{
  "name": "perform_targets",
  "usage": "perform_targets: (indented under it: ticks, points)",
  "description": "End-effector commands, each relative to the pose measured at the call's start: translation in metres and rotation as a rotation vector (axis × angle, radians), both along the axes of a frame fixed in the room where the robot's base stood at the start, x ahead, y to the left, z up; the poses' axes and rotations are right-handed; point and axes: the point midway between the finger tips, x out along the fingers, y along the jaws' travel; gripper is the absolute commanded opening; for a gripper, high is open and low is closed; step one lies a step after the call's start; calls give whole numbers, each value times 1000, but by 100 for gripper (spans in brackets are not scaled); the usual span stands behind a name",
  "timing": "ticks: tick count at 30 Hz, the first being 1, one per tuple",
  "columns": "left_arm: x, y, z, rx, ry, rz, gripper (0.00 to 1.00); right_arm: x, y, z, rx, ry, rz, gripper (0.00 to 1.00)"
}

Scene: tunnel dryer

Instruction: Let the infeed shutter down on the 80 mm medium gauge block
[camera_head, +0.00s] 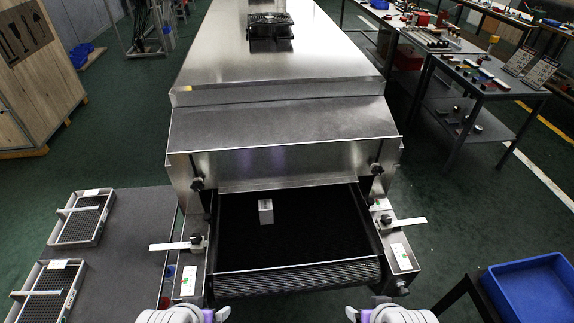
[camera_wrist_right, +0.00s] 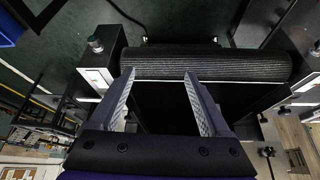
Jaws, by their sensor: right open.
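The infeed shutter (camera_head: 290,166) is a bright metal plate across the dryer's mouth, raised, with a dark opening below its lower edge. My right gripper (camera_wrist_right: 160,85) is open and empty, close to the belt's front roller (camera_wrist_right: 205,64). My left gripper's fingers are not visible.
Side brackets carry flat pale bars at left (camera_head: 170,246) and right (camera_head: 408,220). Trays (camera_head: 80,219) lie on a grey table (camera_head: 130,240) at left. A blue bin (camera_head: 530,290) stands at lower right. A tool-covered table (camera_head: 485,85) is farther right.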

Motion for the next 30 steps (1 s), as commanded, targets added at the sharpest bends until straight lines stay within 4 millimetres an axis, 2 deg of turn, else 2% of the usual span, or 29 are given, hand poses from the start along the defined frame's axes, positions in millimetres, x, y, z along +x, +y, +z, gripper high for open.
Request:
perform_targets:
  ticks: [10,14,17,18,20,21,24,27,30]
  points:
    - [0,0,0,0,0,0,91,0,0,0,0,0,0,81]
    - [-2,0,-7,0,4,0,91,7,-1,-3,-20,-23,24,59]
    - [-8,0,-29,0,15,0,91,37,-6,-11,-111,-117,126,41]
    - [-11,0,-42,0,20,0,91,56,-9,-14,-175,-179,192,35]
    - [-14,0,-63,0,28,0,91,91,-12,-17,-297,-289,309,35]
    - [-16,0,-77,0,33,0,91,117,-12,-17,-394,-368,393,35]
    - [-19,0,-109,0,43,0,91,176,-8,-14,-664,-561,596,35]
    - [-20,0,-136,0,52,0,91,221,5,-11,-927,-723,757,35]
    - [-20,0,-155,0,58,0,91,248,18,-10,-1143,-840,865,35]
